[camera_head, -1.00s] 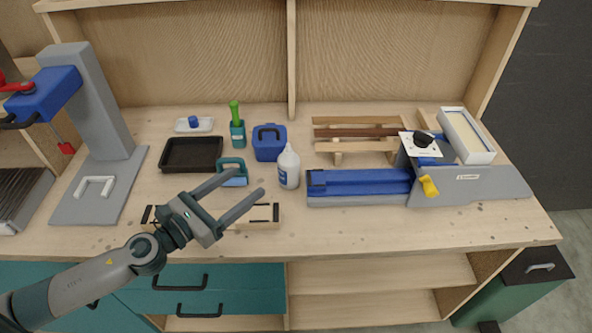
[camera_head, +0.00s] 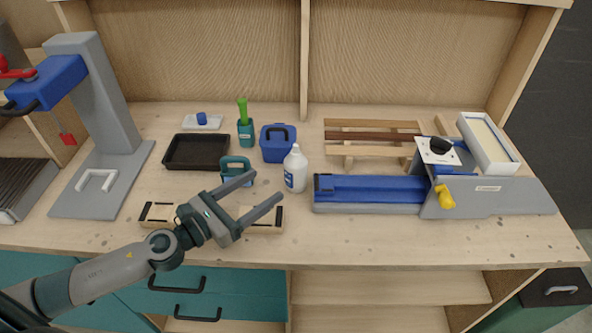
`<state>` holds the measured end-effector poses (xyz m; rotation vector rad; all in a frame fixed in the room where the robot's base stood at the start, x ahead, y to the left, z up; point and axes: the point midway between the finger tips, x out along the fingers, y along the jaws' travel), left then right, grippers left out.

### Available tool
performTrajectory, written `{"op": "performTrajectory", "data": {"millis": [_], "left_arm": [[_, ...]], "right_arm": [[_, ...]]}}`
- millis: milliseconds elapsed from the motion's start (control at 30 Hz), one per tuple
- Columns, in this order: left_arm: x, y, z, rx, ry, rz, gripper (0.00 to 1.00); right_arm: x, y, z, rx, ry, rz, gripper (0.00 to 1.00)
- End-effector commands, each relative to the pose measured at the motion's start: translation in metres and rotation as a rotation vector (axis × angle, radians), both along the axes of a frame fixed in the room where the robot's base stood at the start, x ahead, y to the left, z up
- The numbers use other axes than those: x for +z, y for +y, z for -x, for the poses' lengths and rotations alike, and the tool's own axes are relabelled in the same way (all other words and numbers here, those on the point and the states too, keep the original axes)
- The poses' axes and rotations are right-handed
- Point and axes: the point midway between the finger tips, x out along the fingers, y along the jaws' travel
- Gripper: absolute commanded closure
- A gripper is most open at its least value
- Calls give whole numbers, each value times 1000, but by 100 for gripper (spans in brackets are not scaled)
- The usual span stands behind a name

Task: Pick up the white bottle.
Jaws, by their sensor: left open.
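The white bottle (camera_head: 295,170) stands upright on the wooden workbench (camera_head: 350,236), near the middle. It has a blue label low on its side. My left gripper (camera_head: 266,188) is open and empty, in front of and to the left of the bottle, with its two fingers pointing toward it. The fingertips appear apart from the bottle. The bottle is not hidden. My right gripper is not in view.
A blue and grey machine (camera_head: 370,190) is close to the bottle's right. A blue box (camera_head: 278,151) stands behind it. A teal-handled tool (camera_head: 235,166) and a black tray (camera_head: 195,151) lie to its left. A grey drill press (camera_head: 105,110) stands far left.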

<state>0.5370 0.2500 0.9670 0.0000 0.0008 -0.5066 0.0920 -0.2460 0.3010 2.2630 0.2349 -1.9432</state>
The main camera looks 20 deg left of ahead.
Motion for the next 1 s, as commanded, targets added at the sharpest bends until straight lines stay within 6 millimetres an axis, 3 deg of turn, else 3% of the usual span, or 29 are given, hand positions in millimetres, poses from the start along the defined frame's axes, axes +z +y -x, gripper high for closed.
{"op": "performTrajectory", "data": {"millis": [233, 700, 1000], "left_arm": [[5, -14, -25, 1, -2, 2, 33], [4, -49, -89, 0, -1, 2, 33], [1, -55, -100, -1, 0, 0, 33]], "right_arm": [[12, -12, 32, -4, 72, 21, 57], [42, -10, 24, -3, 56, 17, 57], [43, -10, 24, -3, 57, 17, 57]]}}
